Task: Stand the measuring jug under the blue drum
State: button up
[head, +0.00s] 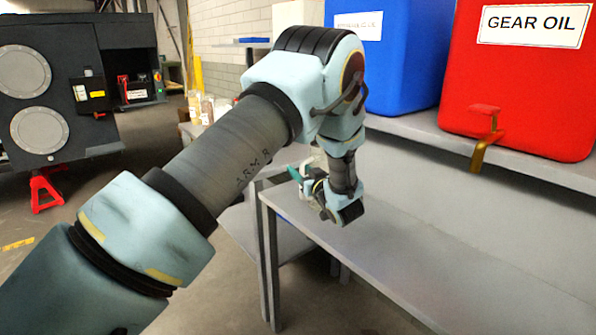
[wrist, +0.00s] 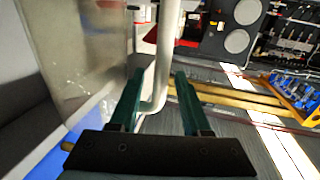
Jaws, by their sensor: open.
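The measuring jug is a large clear vessel in the wrist view (wrist: 85,50), filling the upper left, with a pale curved handle (wrist: 166,45). My gripper (wrist: 160,78) is open, its green fingers on either side of the handle's lower bend; contact cannot be told. In the head view my gripper (head: 298,174) is over the near-left end of the grey bench, and a pale sliver beside it may be the jug, mostly hidden. The blue drum (head: 405,65) stands on the shelf above and behind my arm. Its label is partly covered and its tap is hidden.
A red drum (head: 535,85) labelled GEAR OIL stands right of the blue one, with a brass-coloured tap (head: 484,145) over the shelf edge. The grey bench (head: 400,255) below is clear toward the right. Several small containers (head: 205,107) stand on a surface behind my arm.

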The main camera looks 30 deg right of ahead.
jog(key=s+b, duration=0.3)
jog(key=s, duration=0.7)
jog(key=shift+s+a, duration=0.15)
jog(key=shift+s, duration=0.1)
